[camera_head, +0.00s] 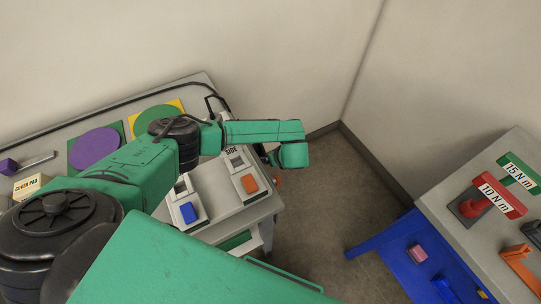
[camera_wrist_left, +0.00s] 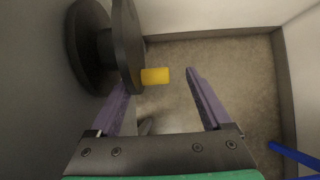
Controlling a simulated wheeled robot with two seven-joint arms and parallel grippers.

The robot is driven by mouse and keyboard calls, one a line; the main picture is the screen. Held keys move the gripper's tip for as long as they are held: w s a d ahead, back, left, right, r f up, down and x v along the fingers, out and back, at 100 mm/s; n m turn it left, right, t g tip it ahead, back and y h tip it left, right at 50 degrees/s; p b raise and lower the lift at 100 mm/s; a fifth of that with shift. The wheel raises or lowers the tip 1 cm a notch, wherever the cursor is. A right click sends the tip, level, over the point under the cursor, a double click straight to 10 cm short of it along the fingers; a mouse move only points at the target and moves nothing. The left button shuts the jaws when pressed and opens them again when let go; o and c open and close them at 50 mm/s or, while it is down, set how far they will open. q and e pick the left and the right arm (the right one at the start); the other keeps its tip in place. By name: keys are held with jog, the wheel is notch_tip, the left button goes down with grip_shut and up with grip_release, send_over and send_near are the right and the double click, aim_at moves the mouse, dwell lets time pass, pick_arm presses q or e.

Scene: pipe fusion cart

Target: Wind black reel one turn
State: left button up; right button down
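The black reel (camera_wrist_left: 121,45) shows in the left wrist view at the upper left, seen from its edge, with two flanges on a hub. A yellow handle (camera_wrist_left: 156,76) sticks out from its near flange to the right. My left gripper (camera_wrist_left: 158,88) is open, its two purple fingers on either side of the handle's line. The handle lies between or just beyond the fingertips; I cannot tell its exact depth. The left finger is close to the reel flange. In the head view my left arm reaches over the cart's right end, and the reel is mostly hidden there. My right gripper is not in view.
The grey cart top (camera_head: 215,205) holds a purple disc (camera_head: 95,148), a cover pad box (camera_head: 31,186), a blue block (camera_head: 188,212) and an orange block (camera_head: 249,183). A bench (camera_head: 450,211) with torque tools and a blue surface (camera_head: 390,243) stand at right. Walls are close behind.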

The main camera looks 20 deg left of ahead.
pick_arm(q)
jog(key=shift+s+a+f, duration=0.1)
jog(key=shift+s+f, duration=0.05)
dwell(0.3)
jog(key=b+v, duration=0.1)
jog(key=v, duration=1.3)
jog(key=shift+r, duration=0.3)
